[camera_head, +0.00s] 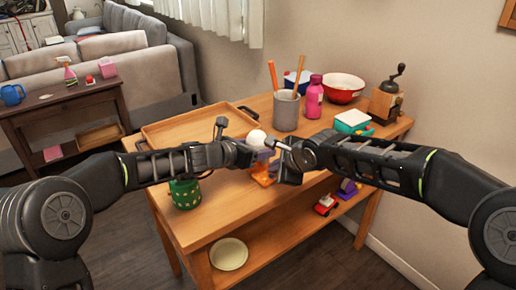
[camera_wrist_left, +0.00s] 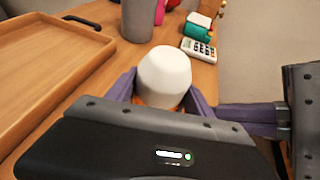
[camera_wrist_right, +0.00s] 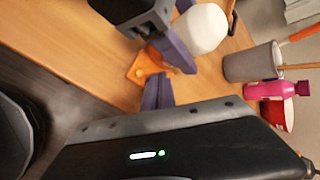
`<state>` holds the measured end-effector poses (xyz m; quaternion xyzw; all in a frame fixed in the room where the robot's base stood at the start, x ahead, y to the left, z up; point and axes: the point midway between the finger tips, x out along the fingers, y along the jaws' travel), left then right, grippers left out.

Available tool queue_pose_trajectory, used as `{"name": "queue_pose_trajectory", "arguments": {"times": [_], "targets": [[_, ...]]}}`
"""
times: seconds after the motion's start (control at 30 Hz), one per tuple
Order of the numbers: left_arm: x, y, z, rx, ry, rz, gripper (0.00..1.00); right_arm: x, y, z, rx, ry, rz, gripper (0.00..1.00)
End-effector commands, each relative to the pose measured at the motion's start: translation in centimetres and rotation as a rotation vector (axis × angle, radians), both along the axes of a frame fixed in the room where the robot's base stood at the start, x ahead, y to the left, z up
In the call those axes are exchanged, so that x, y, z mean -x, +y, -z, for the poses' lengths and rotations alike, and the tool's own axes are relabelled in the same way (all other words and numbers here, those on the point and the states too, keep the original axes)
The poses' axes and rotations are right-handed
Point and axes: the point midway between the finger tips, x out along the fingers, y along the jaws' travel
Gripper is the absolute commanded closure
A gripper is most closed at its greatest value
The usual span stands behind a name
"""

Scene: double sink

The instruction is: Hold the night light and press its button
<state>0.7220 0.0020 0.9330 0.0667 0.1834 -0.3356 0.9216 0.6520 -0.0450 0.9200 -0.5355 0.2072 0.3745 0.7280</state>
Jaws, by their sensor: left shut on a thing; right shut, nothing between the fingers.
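The night light has a white rounded top (camera_head: 256,138) and an orange base (camera_head: 264,174). In the left wrist view its white top (camera_wrist_left: 164,76) stands between the purple fingers of my left gripper (camera_wrist_left: 160,95), which is shut on it. In the right wrist view the white top (camera_wrist_right: 201,29) and orange base (camera_wrist_right: 149,66) both show. My right gripper (camera_wrist_right: 158,92) is shut and empty, its fingertips close to the orange base. I cannot tell whether they touch it. The button cannot be made out.
A wooden tray (camera_head: 172,130) lies at the table's back left. A grey cup (camera_head: 286,112) with sticks, a pink bottle (camera_head: 314,98), a red bowl (camera_head: 344,86) and a coffee grinder (camera_head: 386,98) stand behind. A green pot (camera_head: 185,195) stands at the left front. The front tabletop (camera_head: 225,212) is clear.

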Motion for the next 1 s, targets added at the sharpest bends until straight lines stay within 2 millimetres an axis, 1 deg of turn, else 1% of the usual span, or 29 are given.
{"name": "queue_pose_trajectory", "arguments": {"times": [0.27, 0.53, 1.0], "targets": [[0.01, -0.01, 0.0, 0.0, 0.0, 0.0, 0.85, -0.06, 0.07, 0.01, 0.0, 0.0, 0.0, 1.0], [0.0, -0.01, -0.01, 0.0, 0.0, 0.0, 0.85, -0.68, 0.58, -0.05, 0.001, -0.001, 0.0, 1.0], [0.0, 0.0, -0.01, 0.0, 0.0, 0.0, 0.85, -0.76, 0.63, -0.01, 0.0, 0.0, 0.0, 1.0]]}}
